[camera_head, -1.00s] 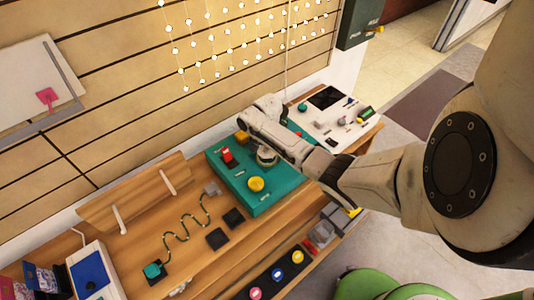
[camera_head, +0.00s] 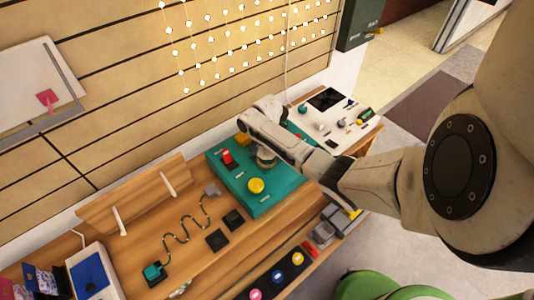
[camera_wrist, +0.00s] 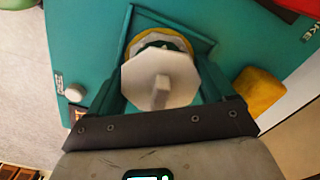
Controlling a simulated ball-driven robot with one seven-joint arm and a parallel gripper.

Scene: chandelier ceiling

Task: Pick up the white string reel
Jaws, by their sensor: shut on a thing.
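The white string reel (camera_wrist: 160,80) shows in the wrist view as a pale octagonal disc with a small post in its middle. A yellowish ring shows behind it, over a square recess in the teal board (camera_wrist: 85,30). My gripper (camera_wrist: 160,88) is shut on the reel, with one dark teal finger at each side. I cannot tell whether the reel is clear of the board.
A red part (camera_head: 227,156) and a yellow knob (camera_head: 256,185) stand on the teal board near the reel. A white panel with controls (camera_head: 340,125) lies to the right. A wooden wall (camera_head: 110,110) is close behind; black pads (camera_head: 217,239) lie left of the board.

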